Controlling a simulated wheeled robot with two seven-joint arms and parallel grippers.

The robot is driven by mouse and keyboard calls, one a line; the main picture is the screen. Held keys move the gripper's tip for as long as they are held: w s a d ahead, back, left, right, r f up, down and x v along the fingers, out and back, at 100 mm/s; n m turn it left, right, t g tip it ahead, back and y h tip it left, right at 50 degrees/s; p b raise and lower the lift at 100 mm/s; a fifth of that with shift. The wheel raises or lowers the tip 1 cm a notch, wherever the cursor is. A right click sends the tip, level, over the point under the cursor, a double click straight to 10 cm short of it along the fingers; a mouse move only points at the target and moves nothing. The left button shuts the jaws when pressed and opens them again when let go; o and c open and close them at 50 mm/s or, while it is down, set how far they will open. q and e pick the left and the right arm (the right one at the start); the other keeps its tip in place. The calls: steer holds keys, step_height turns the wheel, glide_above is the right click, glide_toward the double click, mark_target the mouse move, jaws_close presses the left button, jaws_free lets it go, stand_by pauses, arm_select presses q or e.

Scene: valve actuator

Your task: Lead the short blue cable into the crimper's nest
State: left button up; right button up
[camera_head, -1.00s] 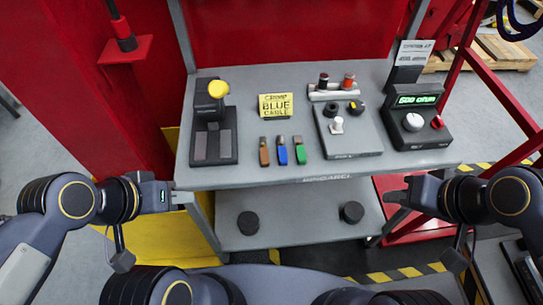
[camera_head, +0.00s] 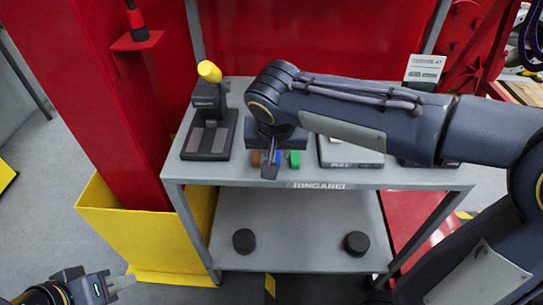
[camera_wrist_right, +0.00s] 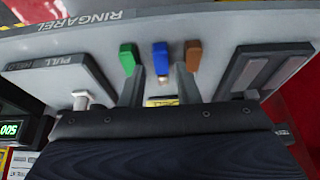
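The short blue cable (camera_head: 277,157) lies near the table's front edge, between a brown and a green one. In the right wrist view the blue cable (camera_wrist_right: 160,52) shows its coppery end toward my gripper. My right gripper (camera_head: 269,171) is over the cable row; its two fingers (camera_wrist_right: 158,85) are apart, on either side of the blue cable's line, with nothing visibly held. The black crimper (camera_head: 209,137), with a yellow-knobbed lever (camera_head: 209,71), stands at the table's left; its nest cannot be made out. My left gripper (camera_head: 118,284) is low at the left, away from the table; its opening is unclear.
The brown cable (camera_wrist_right: 193,55) and green cable (camera_wrist_right: 128,57) lie close on both sides. The pull tester (camera_head: 345,153) is right of them, partly behind my right arm. A yellow bin (camera_head: 140,235) stands left of the table.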

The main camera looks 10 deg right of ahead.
mark_target(276, 158)
steer(key=x, duration=0.5)
steer(key=shift+w+d, duration=0.1)
steer(key=shift+w, duration=0.15)
steer(key=shift+c, duration=0.4)
jaws_close()
steer(key=shift+r, duration=0.15)
